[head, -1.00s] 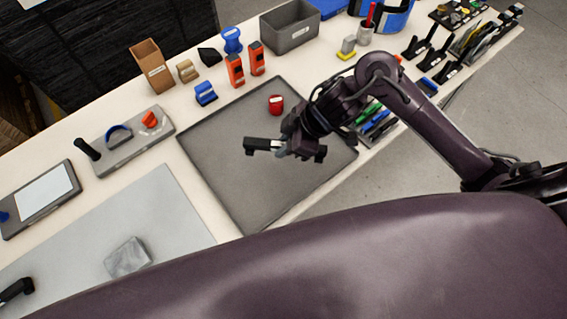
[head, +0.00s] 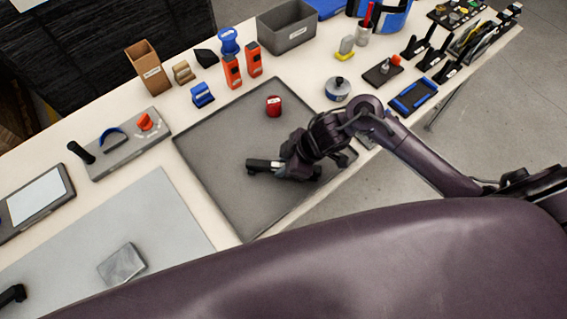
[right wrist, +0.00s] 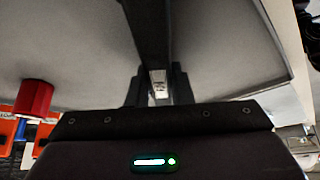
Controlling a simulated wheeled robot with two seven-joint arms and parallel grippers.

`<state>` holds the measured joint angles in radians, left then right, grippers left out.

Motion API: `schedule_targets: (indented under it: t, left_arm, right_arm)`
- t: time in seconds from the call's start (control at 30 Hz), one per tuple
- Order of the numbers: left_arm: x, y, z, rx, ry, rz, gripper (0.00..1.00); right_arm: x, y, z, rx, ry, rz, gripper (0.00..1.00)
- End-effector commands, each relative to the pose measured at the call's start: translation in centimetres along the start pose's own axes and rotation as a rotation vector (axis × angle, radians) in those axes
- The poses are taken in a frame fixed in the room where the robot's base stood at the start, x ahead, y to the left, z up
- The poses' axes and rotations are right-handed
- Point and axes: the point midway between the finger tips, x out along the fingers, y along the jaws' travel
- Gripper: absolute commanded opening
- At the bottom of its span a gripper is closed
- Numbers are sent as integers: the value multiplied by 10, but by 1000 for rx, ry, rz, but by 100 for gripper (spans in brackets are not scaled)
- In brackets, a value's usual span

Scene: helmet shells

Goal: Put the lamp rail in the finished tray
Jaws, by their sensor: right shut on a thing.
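The lamp rail, a dark bar with a pale patch, shows in the right wrist view (right wrist: 152,35) running away from between the jaws. In the head view its black end (head: 256,164) sticks out left of my right gripper (head: 283,168). My right gripper is shut on the rail, low over the big grey tray (head: 215,150), which I take as the finished tray. I cannot tell whether the rail touches the tray floor. A red round part (head: 273,106) stands in the tray, behind the gripper.
Orange devices (head: 232,72), a blue part (head: 202,95) and a grey bin (head: 287,27) stand behind the tray. A round grey-blue part (head: 338,88) and a blue-edged black holder (head: 413,96) are to the right. The tray's left and front are bare.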

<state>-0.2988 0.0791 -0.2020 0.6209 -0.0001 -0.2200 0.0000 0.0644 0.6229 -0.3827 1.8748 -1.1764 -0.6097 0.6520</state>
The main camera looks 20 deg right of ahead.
Motion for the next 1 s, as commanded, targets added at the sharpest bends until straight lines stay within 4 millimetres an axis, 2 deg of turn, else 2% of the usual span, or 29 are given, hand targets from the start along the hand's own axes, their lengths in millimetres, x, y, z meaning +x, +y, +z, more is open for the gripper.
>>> schedule_targets:
  t: [0.07,0.1,0.27,0.53,0.67,0.77,1.0]
  left_arm:
    - [2,0,1,0,-1,0,60]
    - [2,0,1,0,-1,0,60]
    - [1,0,1,-1,-2,0,60]
    - [1,-1,2,-3,-2,-1,60]
    - [-2,-1,1,-3,-2,-1,60]
    - [-4,-1,1,-3,-3,-1,60]
    - [-10,-1,1,-3,-3,-1,60]
  right_arm:
    - [2,0,2,0,0,0,0]
    - [3,0,2,0,-1,-1,21]
    - [2,0,2,0,-1,0,41]
    - [2,0,1,0,0,0,41]
    - [-7,1,0,0,-1,2,41]
    - [-24,1,0,-2,0,2,41]
    - [-76,1,0,-4,-3,3,41]
